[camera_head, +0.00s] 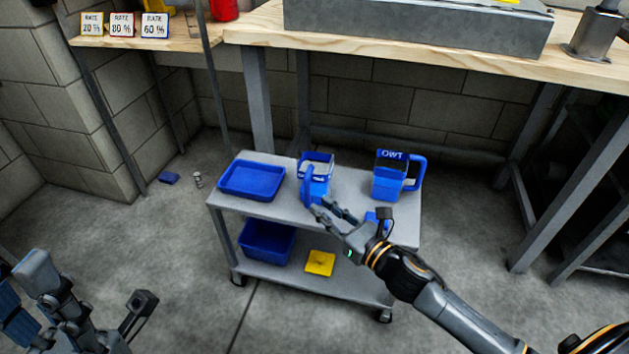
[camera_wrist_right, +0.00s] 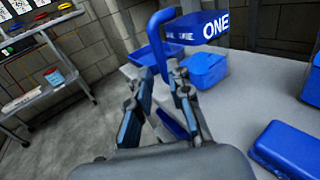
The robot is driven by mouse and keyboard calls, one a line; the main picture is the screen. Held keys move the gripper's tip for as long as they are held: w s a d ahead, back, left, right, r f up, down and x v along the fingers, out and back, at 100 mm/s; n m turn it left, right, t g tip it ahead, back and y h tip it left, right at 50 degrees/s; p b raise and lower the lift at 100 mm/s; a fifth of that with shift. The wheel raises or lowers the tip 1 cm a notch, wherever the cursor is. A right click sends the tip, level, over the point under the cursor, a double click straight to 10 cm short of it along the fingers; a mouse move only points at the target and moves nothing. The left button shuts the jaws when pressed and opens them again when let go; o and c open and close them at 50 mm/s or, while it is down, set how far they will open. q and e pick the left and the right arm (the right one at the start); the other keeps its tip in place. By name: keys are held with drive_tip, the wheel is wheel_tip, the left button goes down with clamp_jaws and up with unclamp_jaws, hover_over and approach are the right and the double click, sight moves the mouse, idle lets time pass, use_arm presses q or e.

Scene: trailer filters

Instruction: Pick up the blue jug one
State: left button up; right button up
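The blue jug ONE (camera_head: 321,184) stands upright on the top shelf of a grey cart, its handle turned toward me. Its label band (camera_wrist_right: 208,27) reads ONE in the right wrist view. My right gripper (camera_head: 329,207) is at the handle side of this jug. Its fingers (camera_wrist_right: 166,82) are spread apart, with the lower end of the blue handle (camera_wrist_right: 154,45) between or just beyond their tips; contact cannot be told. A second blue jug marked TWO (camera_head: 388,183) stands to the right. My left gripper (camera_head: 38,280) is at the lower left, away from the cart.
A blue tray (camera_head: 234,191) lies left of the jugs on the cart (camera_head: 285,211). The lower shelf holds a blue bin (camera_head: 267,244) and a yellow item (camera_head: 320,262). A wooden workbench (camera_head: 400,57) stands behind.

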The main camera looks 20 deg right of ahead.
sight(309, 194)
drive_tip(key=shift+x, duration=0.75)
drive_tip(key=b+x, duration=0.2)
drive_tip(key=x, duration=0.2)
drive_tip(key=shift+w+r, duration=0.15)
drive_tip(key=shift+w, duration=0.2)
drive_tip(key=shift+w+a, duration=0.15)
drive_tip(key=shift+w, duration=0.05)
clamp_jaws()
drive_tip(key=shift+r, duration=0.1)
